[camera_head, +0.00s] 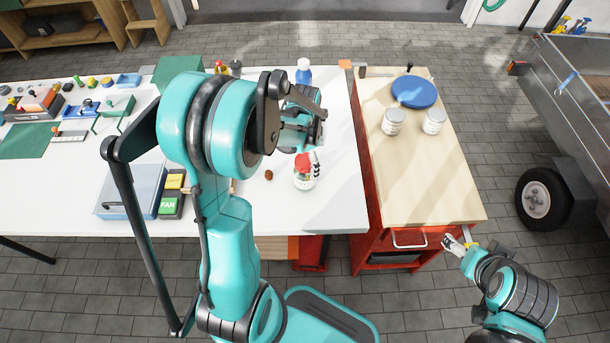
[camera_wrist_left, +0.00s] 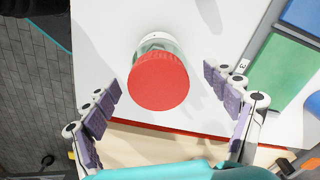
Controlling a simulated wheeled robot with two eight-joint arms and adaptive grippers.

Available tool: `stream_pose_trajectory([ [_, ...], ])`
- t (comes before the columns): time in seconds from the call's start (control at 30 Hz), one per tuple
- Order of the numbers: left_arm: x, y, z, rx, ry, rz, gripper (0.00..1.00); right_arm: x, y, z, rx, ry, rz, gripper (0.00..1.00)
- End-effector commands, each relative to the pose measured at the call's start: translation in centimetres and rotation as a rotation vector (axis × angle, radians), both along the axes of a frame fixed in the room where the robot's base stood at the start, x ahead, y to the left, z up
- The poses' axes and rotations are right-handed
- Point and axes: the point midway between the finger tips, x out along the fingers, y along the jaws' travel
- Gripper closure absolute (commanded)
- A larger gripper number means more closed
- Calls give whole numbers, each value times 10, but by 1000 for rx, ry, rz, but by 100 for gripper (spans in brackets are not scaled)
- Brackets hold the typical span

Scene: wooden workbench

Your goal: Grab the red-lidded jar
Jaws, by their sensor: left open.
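The red-lidded jar (camera_head: 304,181) stands on the white bench top near its front edge; it has a clear body and a round red lid. In the left wrist view the jar's lid (camera_wrist_left: 158,82) is between the spread fingers of my left gripper (camera_wrist_left: 164,96), with a gap on each side.
A small brown object (camera_head: 268,175) lies left of the jar. Two white-lidded jars (camera_head: 392,124) (camera_head: 434,124) and a blue disc (camera_head: 414,91) are on the cart.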

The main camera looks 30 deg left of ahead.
Motion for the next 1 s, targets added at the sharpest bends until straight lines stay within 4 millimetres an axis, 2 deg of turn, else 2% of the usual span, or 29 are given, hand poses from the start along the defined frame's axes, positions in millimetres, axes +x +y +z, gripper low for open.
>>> stream_pose_trajectory([
  [0.03,0,-1,-12,0,0,0,14,0,0,-8,0,0,0,24],
  [0.1,0,-1,-24,0,0,0,14,0,0,-14,0,0,0,24],
  [0.2,-1,-1,-34,0,0,1,14,0,0,-17,0,0,0,24],
  [0.43,-1,-1,-34,0,0,1,14,0,0,-16,0,0,0,24],
  [0.6,-1,-1,-34,0,-1,1,59,0,0,-16,0,0,0,24],
  [0.67,-1,-1,-34,0,-1,1,75,0,0,-16,0,0,0,24],
  [0.7,-1,-1,-34,0,-1,1,80,0,0,-16,0,0,0,24],
  [0.73,-1,-1,-34,0,-1,1,79,0,0,-16,0,0,0,24],
  [0.77,-1,-1,-34,0,-1,1,86,0,0,-16,0,0,0,24],
  [1.0,-1,-1,-33,0,-1,1,86,0,0,-15,0,0,0,24],
])
